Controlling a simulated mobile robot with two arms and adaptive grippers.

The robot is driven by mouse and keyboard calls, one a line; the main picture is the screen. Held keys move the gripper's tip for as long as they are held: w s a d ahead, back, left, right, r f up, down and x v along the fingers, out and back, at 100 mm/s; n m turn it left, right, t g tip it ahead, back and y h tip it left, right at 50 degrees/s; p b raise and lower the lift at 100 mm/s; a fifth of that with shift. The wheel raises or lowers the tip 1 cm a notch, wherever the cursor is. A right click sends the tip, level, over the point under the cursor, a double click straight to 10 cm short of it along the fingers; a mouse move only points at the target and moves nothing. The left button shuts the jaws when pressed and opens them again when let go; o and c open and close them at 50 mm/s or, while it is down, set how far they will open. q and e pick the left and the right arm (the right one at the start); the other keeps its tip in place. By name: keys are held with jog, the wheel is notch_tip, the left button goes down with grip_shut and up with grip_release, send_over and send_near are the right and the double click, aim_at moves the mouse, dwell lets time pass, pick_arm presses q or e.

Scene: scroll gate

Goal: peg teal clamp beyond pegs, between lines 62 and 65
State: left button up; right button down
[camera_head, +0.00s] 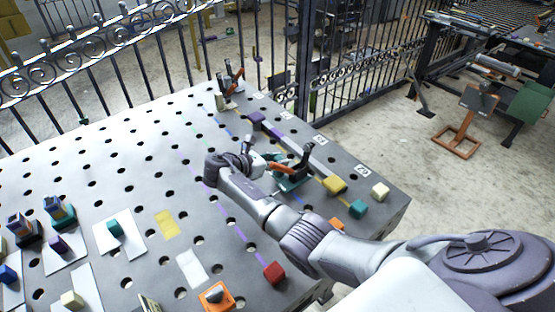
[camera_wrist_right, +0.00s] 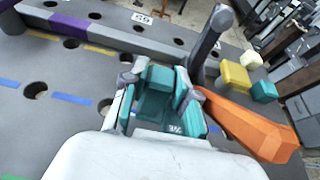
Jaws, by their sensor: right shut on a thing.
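The teal clamp (camera_head: 291,184) is in my right gripper (camera_head: 258,165) above the right part of the perforated table, beside a long grey bar. In the right wrist view the fingers of my right gripper (camera_wrist_right: 160,100) close around the clamp's teal body (camera_wrist_right: 155,88). Its orange handle (camera_wrist_right: 250,125) points right and its dark arm (camera_wrist_right: 210,38) stands up. Whether its base touches the table is hidden. My left gripper is out of view.
A yellow block (camera_head: 335,186), teal block (camera_head: 357,209), cream block (camera_head: 380,192) and orange block (camera_head: 337,224) stand near the right edge. A purple block (camera_head: 256,118) is at the bar's far end. Another clamp (camera_head: 230,88) stands at the far corner. A red block (camera_head: 274,272) is near.

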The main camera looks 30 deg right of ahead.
jog(key=shift+f, duration=0.15)
jog(key=c, duration=0.8)
grip_release()
jog(key=shift+f, duration=0.1)
jog(key=shift+s+a+f, duration=0.1)
jog(key=shift+f, duration=0.1)
jog(key=w+v, duration=0.1)
jog(key=v, duration=1.1)
jog(key=shift+s+r, duration=0.3)
jog(key=shift+r, duration=0.1)
